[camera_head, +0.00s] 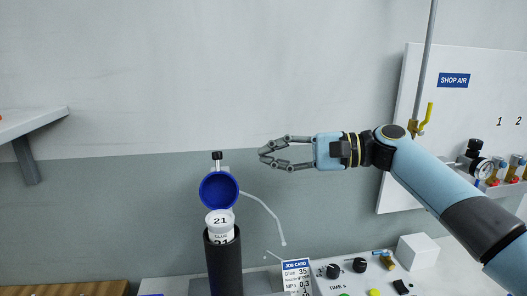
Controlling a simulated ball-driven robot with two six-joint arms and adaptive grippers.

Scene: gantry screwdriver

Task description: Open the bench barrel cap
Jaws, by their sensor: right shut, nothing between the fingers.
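The bench barrel (223,263) is a dark upright cylinder at the lower middle. Its blue round cap (219,190) is swung up and back, showing its inside above the barrel's mouth. A white cartridge labelled 21 (220,224) shows at the top of the barrel. My right gripper (263,155) is up and to the right of the cap, apart from it. My left gripper is not in view.
A job card (296,277) and a control box with knobs (346,282) stand right of the barrel. A white block (418,251) is farther right. A shop air panel (413,75) is on the right wall. A shelf (30,124) juts in at left.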

